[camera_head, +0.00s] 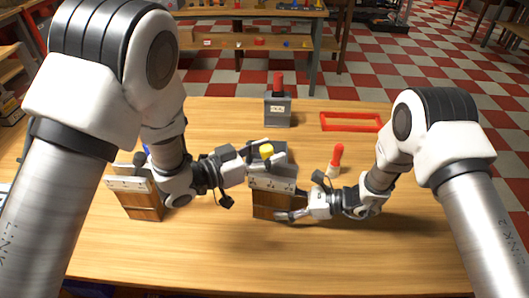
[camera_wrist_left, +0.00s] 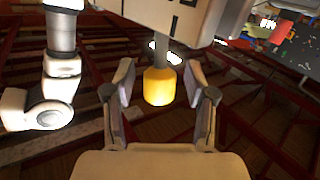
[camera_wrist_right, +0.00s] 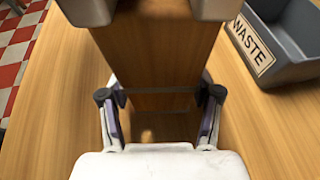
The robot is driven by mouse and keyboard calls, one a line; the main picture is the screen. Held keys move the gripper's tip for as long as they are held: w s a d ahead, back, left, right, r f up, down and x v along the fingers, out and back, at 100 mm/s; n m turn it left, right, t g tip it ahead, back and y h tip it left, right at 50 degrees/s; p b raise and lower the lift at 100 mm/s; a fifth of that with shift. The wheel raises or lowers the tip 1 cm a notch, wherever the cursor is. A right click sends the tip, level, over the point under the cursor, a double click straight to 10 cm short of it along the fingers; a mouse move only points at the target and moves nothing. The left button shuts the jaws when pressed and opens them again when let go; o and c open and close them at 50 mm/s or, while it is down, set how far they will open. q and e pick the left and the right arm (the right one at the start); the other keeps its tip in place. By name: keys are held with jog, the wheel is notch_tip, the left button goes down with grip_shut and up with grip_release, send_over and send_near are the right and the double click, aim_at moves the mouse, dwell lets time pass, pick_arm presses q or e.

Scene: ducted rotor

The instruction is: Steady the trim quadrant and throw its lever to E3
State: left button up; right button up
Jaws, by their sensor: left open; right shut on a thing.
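The trim quadrant is a wooden block (camera_head: 268,206) with a pale metal top plate (camera_head: 272,184). Its lever ends in a yellow knob (camera_head: 267,151). My left gripper (camera_head: 257,153) is open around the knob. In the left wrist view the yellow knob (camera_wrist_left: 159,87) stands between the spread fingers, with gaps on both sides. My right gripper (camera_head: 291,205) is shut on the wooden block, low on its right side. The right wrist view shows the wood (camera_wrist_right: 160,75) between the fingers. The scale marks are too small to read, so I cannot tell the lever's setting.
Another wooden block with a plate (camera_head: 140,203) and dark knob stands at the left. A red-handled piece (camera_head: 337,155) stands to the right. A grey box (camera_head: 278,112) with a red handle and a red frame (camera_head: 350,122) are behind. A grey WASTE bin (camera_wrist_right: 285,50) stands close by.

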pick_arm(q)
jog(key=v, duration=1.2)
jog(key=shift+r, duration=0.1)
jog(key=c, duration=0.8)
jog(key=shift+s+d+r+m+h, duration=0.1)
jog(key=shift+s+r+m+h, duration=0.4)
jog(key=shift+m+h, duration=0.3)
grip_shut()
jog(key=s+a+f+n+t, duration=0.2)
jog(key=s+a+f, duration=0.1)
jog(key=a+f, duration=0.15)
jog(key=x, duration=1.3)
jog(key=shift+w+d+r, duration=0.1)
jog(key=shift+w+r, duration=0.1)
jog(key=shift+w, duration=0.2)
